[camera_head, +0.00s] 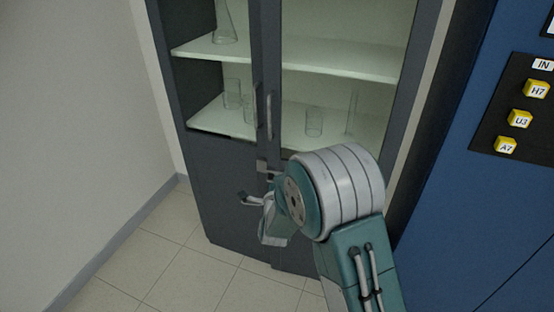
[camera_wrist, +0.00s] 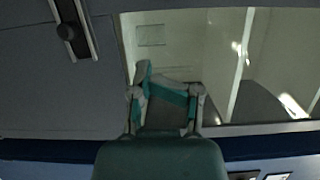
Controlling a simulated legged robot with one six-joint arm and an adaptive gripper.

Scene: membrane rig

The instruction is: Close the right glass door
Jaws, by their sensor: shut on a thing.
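The right glass door (camera_head: 345,97) is the dark-framed glass front on the right of the tall grey cabinet. Its vertical handle (camera_head: 269,116) is on its left edge. I cannot tell from these frames how far it stands ajar. My gripper (camera_head: 262,205) is low in front of the cabinet, below this handle and left of my large arm joint. In the wrist view my gripper (camera_wrist: 165,88) has its fingers drawn together in front of the lower edge of a glass pane (camera_wrist: 185,50). What lies between the fingertips is not clear.
Glassware, such as a beaker (camera_head: 314,122), stands on the pale shelves. A grey wall (camera_head: 75,120) is at left. A blue panel (camera_head: 450,190) with yellow buttons is close at right. Tiled floor (camera_head: 165,265) is clear at lower left.

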